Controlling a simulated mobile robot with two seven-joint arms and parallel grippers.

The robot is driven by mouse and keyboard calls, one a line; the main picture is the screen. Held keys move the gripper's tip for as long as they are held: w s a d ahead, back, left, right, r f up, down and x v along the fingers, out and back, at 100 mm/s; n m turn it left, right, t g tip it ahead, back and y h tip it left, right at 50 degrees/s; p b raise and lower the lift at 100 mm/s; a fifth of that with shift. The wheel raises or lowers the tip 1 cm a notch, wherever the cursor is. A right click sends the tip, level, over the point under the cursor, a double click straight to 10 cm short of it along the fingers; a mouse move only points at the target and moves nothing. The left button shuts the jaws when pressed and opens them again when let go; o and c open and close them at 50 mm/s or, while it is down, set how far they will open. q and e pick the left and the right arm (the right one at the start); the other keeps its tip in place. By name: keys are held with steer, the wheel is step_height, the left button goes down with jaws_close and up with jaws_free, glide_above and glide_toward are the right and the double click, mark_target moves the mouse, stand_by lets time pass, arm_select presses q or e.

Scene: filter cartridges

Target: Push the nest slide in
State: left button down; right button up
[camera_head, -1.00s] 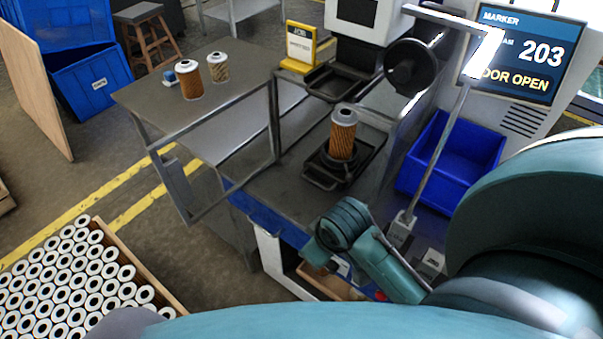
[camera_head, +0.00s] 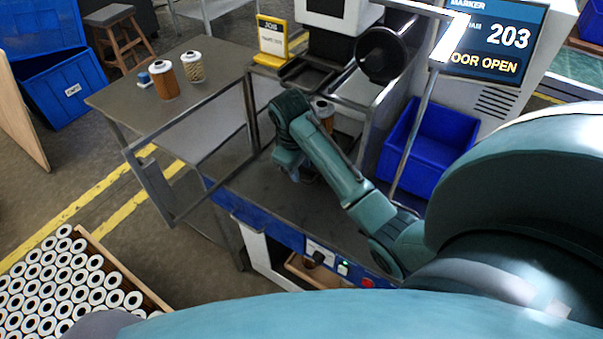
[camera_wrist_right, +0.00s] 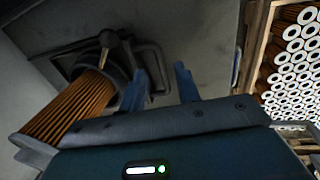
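The nest slide (camera_wrist_right: 157,58) shows in the right wrist view as a dark plate with a looped handle, beside my fingertips. In the head view my arm hides most of it. A brown pleated filter cartridge (camera_wrist_right: 75,108) stands in its nest; in the head view only its top (camera_head: 322,106) shows behind my arm. My right gripper (camera_head: 295,173) is low over the bench in front of the nest. In the right wrist view its two blue fingers (camera_wrist_right: 160,75) are apart, with the handle close to them; I cannot tell whether they touch it. My left gripper is not in view.
The marker's screen (camera_head: 490,42) reads 203 and DOOR OPEN. A blue bin (camera_head: 430,145) is at right. Two cartridges (camera_head: 165,80) stand on the side table (camera_head: 205,97). A crate of cartridges (camera_head: 130,270) is at lower left.

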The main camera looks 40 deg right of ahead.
mark_target(302, 178)
steer(key=shift+w+d+f, duration=0.1)
steer(key=shift+d+f, duration=0.05)
steer(key=shift+f, duration=0.7)
steer(key=shift+d+f, duration=0.15)
steer(key=shift+f, duration=0.65)
jaws_close()
